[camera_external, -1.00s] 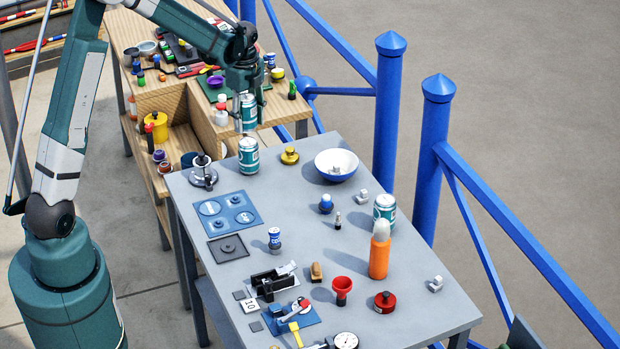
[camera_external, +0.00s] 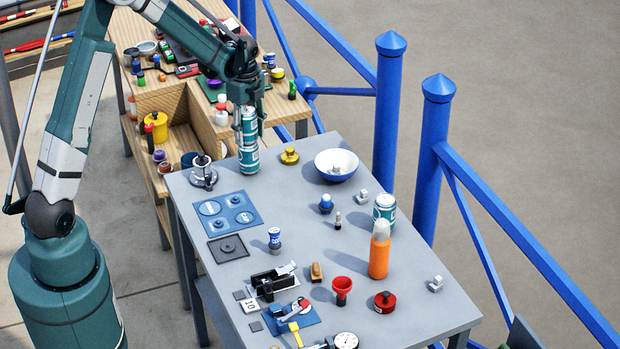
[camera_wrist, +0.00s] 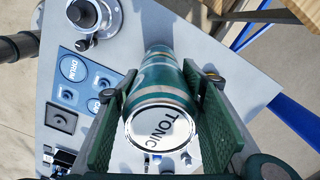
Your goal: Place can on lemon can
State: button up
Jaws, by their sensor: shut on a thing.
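My gripper (camera_external: 249,125) is shut on a green and white can (camera_external: 249,128), which stands upright between the fingers. In the wrist view the held can (camera_wrist: 161,128) shows a white lid reading "TONIC". Directly below it, a second green and white can (camera_external: 249,158) stands on the grey table near its far left corner. The held can is in line above the lower can and appears to touch its top or nearly so; the seam is hard to make out. The lower can's label is not readable. A third similar can (camera_external: 385,207) stands at the table's right side, behind an orange bottle.
The orange bottle (camera_external: 379,257), a white and blue bowl (camera_external: 336,164), a yellow knob (camera_external: 289,156) and a round metal device (camera_external: 203,177) stand on the grey table (camera_external: 300,215). A blue panel (camera_external: 228,212) lies left of centre. A wooden shelf unit (camera_external: 165,100) adjoins the far edge.

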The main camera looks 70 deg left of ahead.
aim_at(247, 110)
jog(key=shift+f, duration=0.2)
jog(key=o, duration=1.1)
jog(key=shift+r, duration=0.25)
jog(key=shift+r, duration=5.95)
jog(key=shift+d+r, duration=0.1)
jog(key=shift+d, duration=0.05)
